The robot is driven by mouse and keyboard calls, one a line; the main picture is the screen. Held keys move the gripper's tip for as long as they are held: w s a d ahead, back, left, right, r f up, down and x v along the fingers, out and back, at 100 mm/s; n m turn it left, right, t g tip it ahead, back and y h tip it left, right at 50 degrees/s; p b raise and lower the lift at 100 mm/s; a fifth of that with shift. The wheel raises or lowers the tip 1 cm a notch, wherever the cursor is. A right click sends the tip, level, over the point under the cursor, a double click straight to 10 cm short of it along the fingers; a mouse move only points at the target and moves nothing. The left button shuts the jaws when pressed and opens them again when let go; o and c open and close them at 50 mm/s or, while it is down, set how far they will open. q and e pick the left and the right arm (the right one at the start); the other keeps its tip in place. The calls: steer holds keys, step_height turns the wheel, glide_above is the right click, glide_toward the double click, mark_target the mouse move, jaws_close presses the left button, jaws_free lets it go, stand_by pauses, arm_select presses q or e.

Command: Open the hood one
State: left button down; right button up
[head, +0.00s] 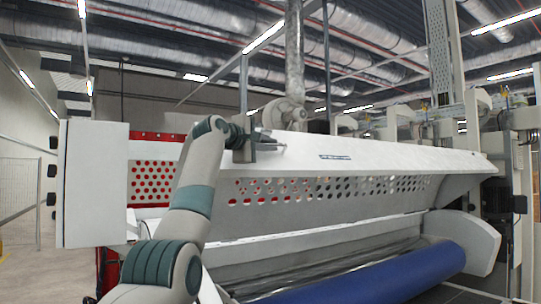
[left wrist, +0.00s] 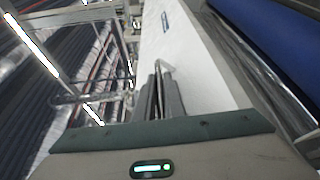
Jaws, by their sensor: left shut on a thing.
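The white hood (head: 350,155) with rows of round holes runs across the roller coater in the head view. It stands tilted up, with the space below its front edge open and the rollers showing. My left gripper (head: 270,146) is at the top left end of the hood, shut on its handle. In the left wrist view the gripper's fingers (left wrist: 160,98) are close together beside the white hood surface (left wrist: 195,60); a thin grey bar shows at their tips. The exact grip on the handle is partly hidden. My right gripper is not in view.
A blue roller (head: 370,275) lies below the hood, also seen in the left wrist view (left wrist: 275,40). A white side housing (head: 92,185) stands to the left of my arm. A metal duct (head: 293,70) rises behind the hood. Open floor shows at the far left.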

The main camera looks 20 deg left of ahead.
arm_select(q)
steer(key=shift+w+a+r, duration=0.1)
steer(key=shift+r, duration=0.05)
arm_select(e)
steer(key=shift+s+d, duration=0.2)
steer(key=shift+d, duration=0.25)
arm_select(q)
steer(key=c, duration=1.8)
jaws_free()
steer(key=shift+c, duration=0.2)
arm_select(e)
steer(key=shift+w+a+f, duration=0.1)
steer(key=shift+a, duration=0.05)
arm_select(q)
steer(key=shift+s+a+f+b, duration=0.2)
steer(key=shift+s+b, duration=0.45)
steer(key=shift+b, duration=0.15)
steer(key=b+v, duration=1)
steer(key=v, duration=0.6)
steer(key=shift+r+b, duration=0.2)
steer(key=shift+b, duration=0.1)
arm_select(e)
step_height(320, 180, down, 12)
